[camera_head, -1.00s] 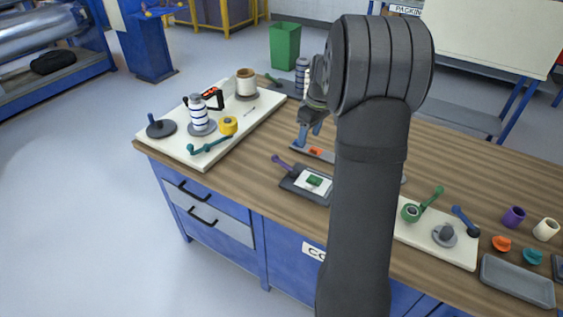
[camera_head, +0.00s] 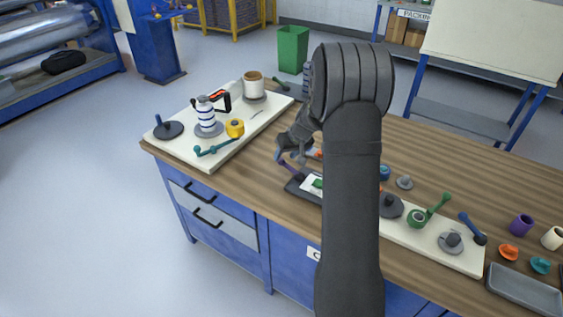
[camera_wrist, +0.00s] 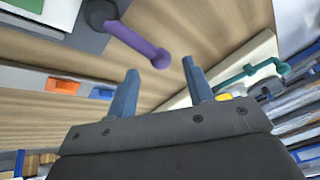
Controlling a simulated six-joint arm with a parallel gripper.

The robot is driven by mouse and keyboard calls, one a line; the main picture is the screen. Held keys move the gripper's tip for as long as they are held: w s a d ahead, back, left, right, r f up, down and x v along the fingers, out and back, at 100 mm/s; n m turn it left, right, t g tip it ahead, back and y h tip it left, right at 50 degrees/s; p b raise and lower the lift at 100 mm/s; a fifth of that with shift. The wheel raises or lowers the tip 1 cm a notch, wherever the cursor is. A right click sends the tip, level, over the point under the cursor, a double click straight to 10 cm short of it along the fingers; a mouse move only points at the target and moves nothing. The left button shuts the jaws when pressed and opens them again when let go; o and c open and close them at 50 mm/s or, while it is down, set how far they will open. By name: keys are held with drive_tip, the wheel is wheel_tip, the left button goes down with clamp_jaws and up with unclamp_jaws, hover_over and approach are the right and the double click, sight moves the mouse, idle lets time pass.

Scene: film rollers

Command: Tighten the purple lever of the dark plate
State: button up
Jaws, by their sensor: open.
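The purple lever (camera_head: 289,166) sticks out from the left corner of the dark plate (camera_head: 296,188), which lies on the wooden bench. In the wrist view the purple lever (camera_wrist: 138,42) runs from a dark round hub to a rounded purple tip, and part of the dark plate (camera_wrist: 75,38) shows at the top left. My gripper (camera_head: 282,158) is beside the lever's free end in the head view. In the wrist view my gripper (camera_wrist: 160,82) has its two blue fingers apart, with nothing between them. The lever tip lies just beyond the fingers. My arm hides the plate's right part.
A white board (camera_head: 203,158) with a teal lever (camera_head: 212,150), a yellow roll and spools stands at the left. Another white board (camera_head: 420,243) with green and blue levers is at the right. An orange piece (camera_wrist: 63,86) lies near the gripper.

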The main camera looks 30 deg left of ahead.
sight(283, 159)
drive_tip(key=shift+x, duration=2.6)
clamp_jaws()
